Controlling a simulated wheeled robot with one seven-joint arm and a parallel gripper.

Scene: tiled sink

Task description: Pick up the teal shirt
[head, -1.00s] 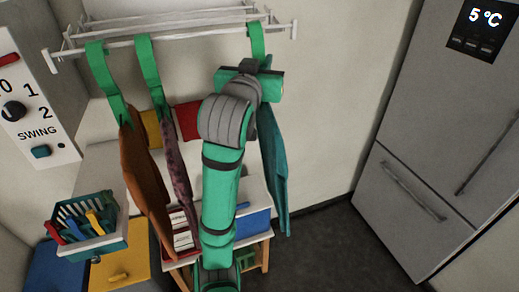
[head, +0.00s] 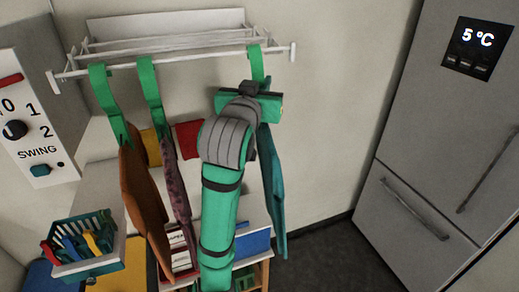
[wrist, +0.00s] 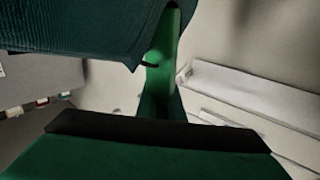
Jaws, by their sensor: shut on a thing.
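The teal shirt (head: 271,180) hangs at the right end of the wall rack, below a green hanger strap (head: 257,64). In the head view my arm hides its left part. My gripper (head: 262,104) is at the shirt's top, just under the rack; its fingertips are hidden there. In the wrist view the dark teal cloth (wrist: 75,28) fills the upper left, and the green strap (wrist: 163,55) runs down behind my gripper (wrist: 160,130). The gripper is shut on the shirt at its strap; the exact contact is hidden.
The white rack (head: 170,62) also holds an orange garment (head: 143,198) and a maroon one (head: 176,190) to the left. A teal basket (head: 88,262) stands lower left. A grey fridge (head: 425,150) is at the right. Open floor lies between the fridge and the low cabinet.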

